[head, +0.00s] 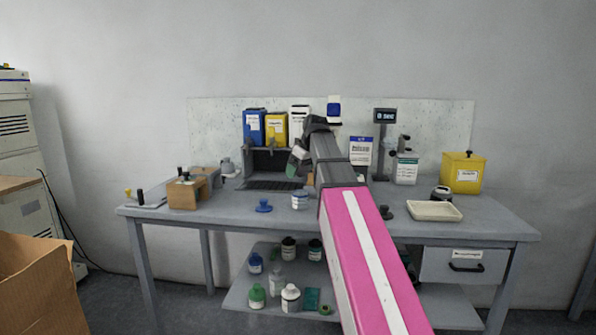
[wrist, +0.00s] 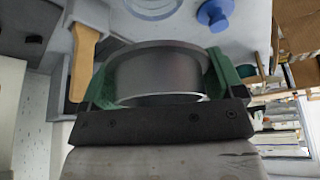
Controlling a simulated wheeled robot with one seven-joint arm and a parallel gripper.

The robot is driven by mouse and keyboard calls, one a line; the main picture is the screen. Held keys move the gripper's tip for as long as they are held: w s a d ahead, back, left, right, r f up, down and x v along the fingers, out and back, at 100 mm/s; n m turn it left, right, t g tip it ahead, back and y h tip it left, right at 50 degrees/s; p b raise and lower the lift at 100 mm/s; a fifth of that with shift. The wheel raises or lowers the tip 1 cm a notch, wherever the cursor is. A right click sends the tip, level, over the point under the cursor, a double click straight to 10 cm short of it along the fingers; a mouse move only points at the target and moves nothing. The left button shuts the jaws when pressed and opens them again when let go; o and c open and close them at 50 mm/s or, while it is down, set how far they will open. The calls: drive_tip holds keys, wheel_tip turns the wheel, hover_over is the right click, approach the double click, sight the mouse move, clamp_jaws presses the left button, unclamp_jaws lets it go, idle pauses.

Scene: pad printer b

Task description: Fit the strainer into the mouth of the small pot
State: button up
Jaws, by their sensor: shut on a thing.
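My gripper (wrist: 160,85) has green fingers and is shut on a dark grey, ring-like thing with a rim, which I take to be the strainer (wrist: 160,75). In the head view my gripper (head: 295,162) is above the middle of the bench, partly hidden by my arm. A pale round thing at the top edge of the wrist view (wrist: 150,7) looks like this pot, cut off by the frame. The strainer is apart from it.
A blue knobbed piece (head: 264,206) lies left of the pot. A brown wooden block (head: 187,193) is at the left, a cream tray (head: 434,211) at the right. Blue and yellow containers (head: 254,127) stand behind. The bench front (head: 235,215) is fairly clear.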

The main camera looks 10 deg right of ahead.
drive_tip(key=shift+f, duration=0.2)
drive_tip(key=shift+f, duration=2.3)
drive_tip(key=shift+f, duration=1.5)
idle(1.9)
drive_tip(key=o, duration=0.7)
drive_tip(key=shift+r, duration=0.15)
drive_tip(key=shift+r, duration=0.9)
